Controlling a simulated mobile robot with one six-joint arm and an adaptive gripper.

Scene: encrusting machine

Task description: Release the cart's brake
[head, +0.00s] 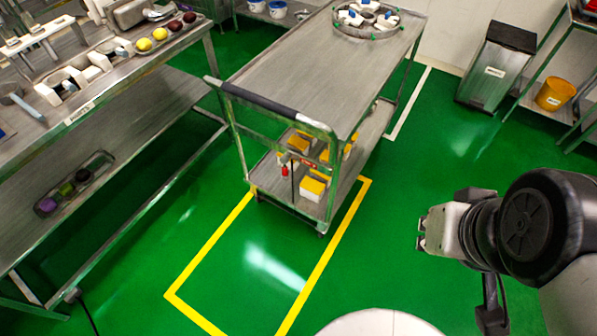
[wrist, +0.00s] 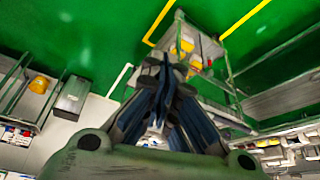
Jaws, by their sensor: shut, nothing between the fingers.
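The metal cart (head: 300,60) stands on the green floor in the middle of the head view, its dark push handle (head: 265,103) facing me. A small red-tipped part (head: 285,170), perhaps the brake lever, shows at the cart's near end below the handle.
A yellow floor outline (head: 235,215) surrounds the cart's near end. The cart carries a round tray (head: 366,20) on top and yellow-and-white boxes (head: 313,186) below. A steel workbench (head: 130,85) stands left. A bin (head: 492,70) and shelf stand at back right. Floor between gripper and cart is clear.

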